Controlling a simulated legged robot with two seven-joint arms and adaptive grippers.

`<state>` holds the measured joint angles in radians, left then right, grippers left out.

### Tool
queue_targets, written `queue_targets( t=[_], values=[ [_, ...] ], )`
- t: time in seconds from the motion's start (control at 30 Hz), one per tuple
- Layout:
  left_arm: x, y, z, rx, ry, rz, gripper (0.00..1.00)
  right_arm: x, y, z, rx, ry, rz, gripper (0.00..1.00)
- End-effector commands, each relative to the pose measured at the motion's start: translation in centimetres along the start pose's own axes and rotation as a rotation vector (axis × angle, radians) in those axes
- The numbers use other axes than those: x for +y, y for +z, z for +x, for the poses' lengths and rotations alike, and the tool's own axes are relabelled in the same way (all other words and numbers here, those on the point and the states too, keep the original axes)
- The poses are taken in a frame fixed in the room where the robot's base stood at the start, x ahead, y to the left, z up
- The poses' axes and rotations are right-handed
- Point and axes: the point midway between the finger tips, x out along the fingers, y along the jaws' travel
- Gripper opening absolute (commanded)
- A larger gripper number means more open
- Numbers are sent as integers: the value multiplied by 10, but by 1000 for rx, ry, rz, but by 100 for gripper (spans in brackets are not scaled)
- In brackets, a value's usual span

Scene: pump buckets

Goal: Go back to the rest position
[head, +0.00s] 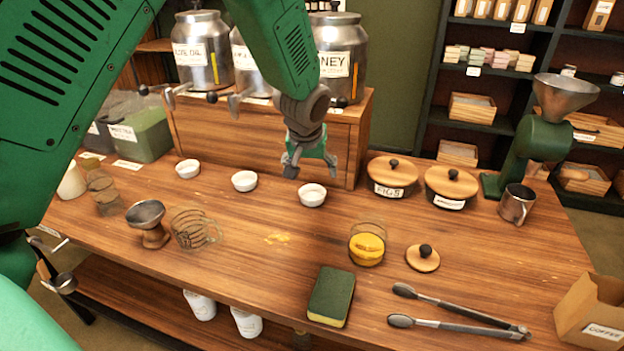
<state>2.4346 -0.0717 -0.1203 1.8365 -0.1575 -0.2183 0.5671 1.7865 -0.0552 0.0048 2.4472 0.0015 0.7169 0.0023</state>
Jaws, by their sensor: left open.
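My left gripper (310,168) hangs in the upper middle of the head view, at the end of the green arm that comes in from the left. Its fingers point down and are apart, with nothing between them. It is above the table near a small white bowl (312,195), in front of the wooden dispenser stand (270,140). My right gripper is not in view.
Metal dispensers (203,52) stand behind. The wooden table (270,275) holds a glass jar with yellow contents (367,245), a sponge (331,297), tongs (460,312), lidded pots (392,178), a green grinder (530,150) and a metal cup (516,203). A yellowish spill (277,237) lies mid-table.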

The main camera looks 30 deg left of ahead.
Motion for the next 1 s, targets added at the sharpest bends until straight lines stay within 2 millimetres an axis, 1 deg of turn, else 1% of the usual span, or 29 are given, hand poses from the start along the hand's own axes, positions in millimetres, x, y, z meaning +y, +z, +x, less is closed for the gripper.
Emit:
queue_targets(
  t=[0.03,0.13,0.67,0.77,1.0],
  values=[
    [0,0,-4,-1,0,0,76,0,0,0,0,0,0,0],
    [0,1,-8,-1,0,1,76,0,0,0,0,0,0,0],
    [0,0,-8,-1,0,0,76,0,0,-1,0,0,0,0],
    [0,-4,-17,-1,0,0,76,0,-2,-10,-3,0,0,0],
    [0,-22,-58,0,0,-1,76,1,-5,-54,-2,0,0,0]
  ],
)
